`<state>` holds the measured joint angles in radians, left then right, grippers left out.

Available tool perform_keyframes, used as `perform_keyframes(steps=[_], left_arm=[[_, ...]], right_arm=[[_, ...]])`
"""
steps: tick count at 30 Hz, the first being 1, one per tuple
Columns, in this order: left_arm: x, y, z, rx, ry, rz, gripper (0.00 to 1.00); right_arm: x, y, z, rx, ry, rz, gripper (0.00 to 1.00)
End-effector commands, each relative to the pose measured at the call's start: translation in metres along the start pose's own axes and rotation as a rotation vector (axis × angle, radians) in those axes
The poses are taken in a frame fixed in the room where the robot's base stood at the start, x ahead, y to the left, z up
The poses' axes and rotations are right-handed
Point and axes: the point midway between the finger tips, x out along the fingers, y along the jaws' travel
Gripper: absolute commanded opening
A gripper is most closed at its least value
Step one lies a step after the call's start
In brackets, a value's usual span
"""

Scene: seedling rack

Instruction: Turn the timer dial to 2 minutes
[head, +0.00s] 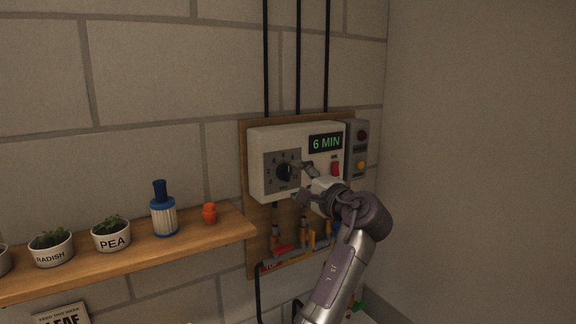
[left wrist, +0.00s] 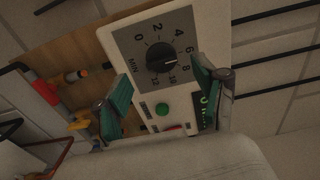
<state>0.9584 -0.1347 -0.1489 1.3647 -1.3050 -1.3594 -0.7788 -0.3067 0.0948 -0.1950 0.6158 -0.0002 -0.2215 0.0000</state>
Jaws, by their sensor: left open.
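The timer (head: 258,137) is a pale box on a wooden backboard, and its green display (head: 325,142) reads 6 MIN. Its black dial knob (head: 284,172) sits on a grey numbered plate. The knob also shows in the left wrist view (left wrist: 160,59), with numbers from 0 up around it; its pointer is too dark to read surely. My left gripper (head: 303,181) is open in front of the timer, just right of the knob in the head view. In the left wrist view its green-padded fingers (left wrist: 161,72) are spread on either side below the knob, apart from it. My right gripper is not in view.
A red rocker switch (head: 335,168) and a green button (left wrist: 162,109) are on the timer's face. A grey box (head: 358,150) with lamps adjoins it on the right. Tools hang below. A wooden shelf (head: 130,262) with pots and a blue-capped bottle (head: 163,212) is at left.

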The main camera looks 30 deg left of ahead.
Motion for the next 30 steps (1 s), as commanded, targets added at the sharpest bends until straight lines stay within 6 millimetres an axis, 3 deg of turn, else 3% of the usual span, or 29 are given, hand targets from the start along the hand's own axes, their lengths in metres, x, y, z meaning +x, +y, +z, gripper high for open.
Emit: perform_keyframes(steps=[1,9,20,30], left_arm=[[0.011,-0.005,0.000,0.004,-0.002,0.000,0.71],[0.044,-0.002,-0.001,0.001,0.001,0.000,0.71],[0.050,0.001,-0.001,0.000,0.001,0.000,0.71],[0.050,0.001,-0.001,0.000,0.001,0.000,0.17]], right_arm=[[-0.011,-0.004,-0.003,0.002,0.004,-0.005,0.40],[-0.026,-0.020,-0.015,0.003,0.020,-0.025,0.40],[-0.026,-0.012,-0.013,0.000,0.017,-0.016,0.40],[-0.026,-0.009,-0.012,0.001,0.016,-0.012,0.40]])
